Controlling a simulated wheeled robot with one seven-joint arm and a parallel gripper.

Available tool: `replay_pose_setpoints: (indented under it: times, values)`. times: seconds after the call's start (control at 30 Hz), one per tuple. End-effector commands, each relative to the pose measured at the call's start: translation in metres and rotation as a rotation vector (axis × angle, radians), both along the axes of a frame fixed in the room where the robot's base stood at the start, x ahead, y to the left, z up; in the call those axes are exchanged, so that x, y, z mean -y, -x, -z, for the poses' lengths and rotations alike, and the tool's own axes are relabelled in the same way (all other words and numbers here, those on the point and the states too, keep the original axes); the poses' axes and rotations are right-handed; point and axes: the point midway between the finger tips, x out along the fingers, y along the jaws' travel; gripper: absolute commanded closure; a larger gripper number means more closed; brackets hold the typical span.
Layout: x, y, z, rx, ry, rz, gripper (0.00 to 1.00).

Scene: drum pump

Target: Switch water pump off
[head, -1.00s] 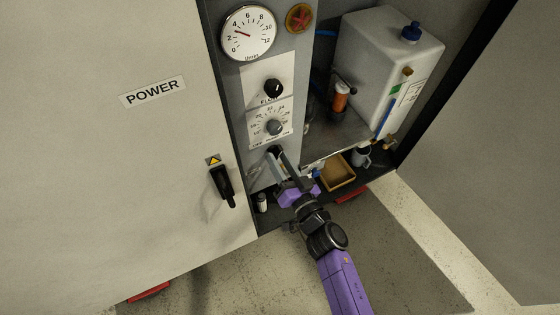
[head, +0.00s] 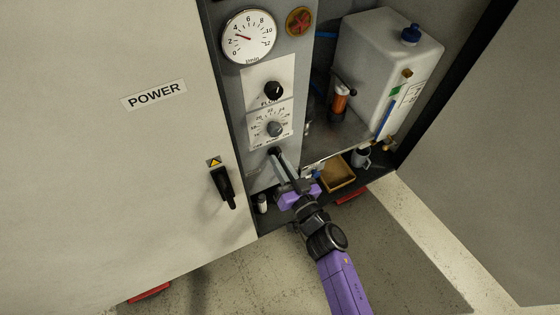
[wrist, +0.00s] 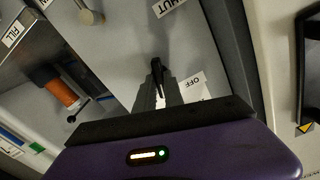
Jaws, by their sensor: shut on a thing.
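The water pump switch is a small black lever (wrist: 157,66) on the grey control panel, below the small dial. In the head view its black end (head: 273,151) shows just under a row of small print. My gripper (wrist: 157,82) is shut on this lever; in the head view its fingertips (head: 276,156) meet at the panel. An OFF label (wrist: 195,85) lies just right of the fingers in the wrist view. The fingers partly hide the lever, and I cannot tell its exact position.
A black flow knob (head: 273,90) and a small dial (head: 274,129) sit above the switch. A round gauge (head: 249,37) is at the top. The black POWER door handle (head: 222,187) is to the left. A white tank (head: 385,60) and an orange cylinder (head: 341,98) are to the right.

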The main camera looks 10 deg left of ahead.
Motion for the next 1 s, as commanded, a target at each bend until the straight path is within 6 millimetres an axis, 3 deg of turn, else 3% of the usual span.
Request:
replay_pose_setpoints:
  times: [0.6,1.0]
  values:
    - [0.0003,0.0003,0.0009,0.301,0.476,0.001,1.00]
    - [0.0002,0.0004,0.0004,0.425,0.669,0.000,1.00]
